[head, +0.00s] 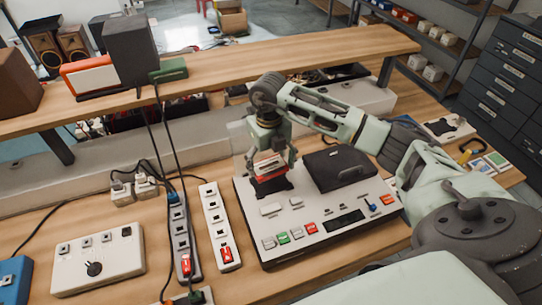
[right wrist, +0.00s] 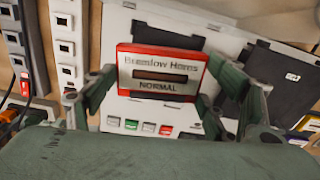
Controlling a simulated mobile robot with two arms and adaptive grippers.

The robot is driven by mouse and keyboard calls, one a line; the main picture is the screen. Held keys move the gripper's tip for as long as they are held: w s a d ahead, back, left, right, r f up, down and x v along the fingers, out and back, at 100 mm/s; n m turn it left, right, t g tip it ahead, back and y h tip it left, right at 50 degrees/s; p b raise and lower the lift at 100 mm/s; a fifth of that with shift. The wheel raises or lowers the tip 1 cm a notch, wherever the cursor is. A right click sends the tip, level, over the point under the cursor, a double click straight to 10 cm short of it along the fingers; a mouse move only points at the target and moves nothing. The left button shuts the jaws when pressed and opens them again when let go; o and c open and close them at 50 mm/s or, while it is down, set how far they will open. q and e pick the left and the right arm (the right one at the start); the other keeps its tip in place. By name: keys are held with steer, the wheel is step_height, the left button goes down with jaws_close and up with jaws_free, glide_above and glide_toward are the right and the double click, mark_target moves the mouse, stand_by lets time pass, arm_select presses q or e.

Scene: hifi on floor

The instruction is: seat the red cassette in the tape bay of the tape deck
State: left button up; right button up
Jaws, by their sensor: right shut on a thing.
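The white tape deck (head: 312,240) lies on the bench with a row of coloured buttons along its front. Its dark tape bay (head: 272,186) is at the left rear, partly hidden by my gripper and cassette. My right gripper (head: 270,165) is shut on the red cassette (head: 267,169), over the bay. The right wrist view shows the cassette (right wrist: 160,60) between the two fingers, its label reading "NORMAL", with part of the dark bay (right wrist: 168,30) behind it. A small gap seems to separate cassette and bay; contact is hard to judge. My left gripper is not seen.
A black raised block (head: 340,167) covers the deck's right rear. Power strips (head: 220,232) and a white switch box (head: 98,262) stand to the left. A wooden shelf (head: 230,68) runs behind and above the deck. Small coloured boxes (head: 482,167) lie to the right.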

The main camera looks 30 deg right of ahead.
mark_target(271, 165)
steer(key=shift+d+f+m, duration=0.15)
steer(key=shift+d+m, duration=0.2)
steer(key=shift+m, duration=0.25)
steer(key=shift+f+b, duration=0.7)
steer(key=shift+f, duration=0.35)
steer(key=shift+f+b, duration=0.5)
steer(key=shift+f, duration=0.25)
steer(key=shift+s+f+b, duration=0.1)
steer(key=shift+f+b, duration=0.3)
steer(key=shift+f, duration=0.1)
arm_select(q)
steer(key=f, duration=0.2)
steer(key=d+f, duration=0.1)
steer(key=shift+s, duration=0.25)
arm_select(e)
steer(key=shift+s+a+f, duration=0.1)
steer(key=shift+s+f, duration=0.05)
steer(key=shift+f, duration=0.05)
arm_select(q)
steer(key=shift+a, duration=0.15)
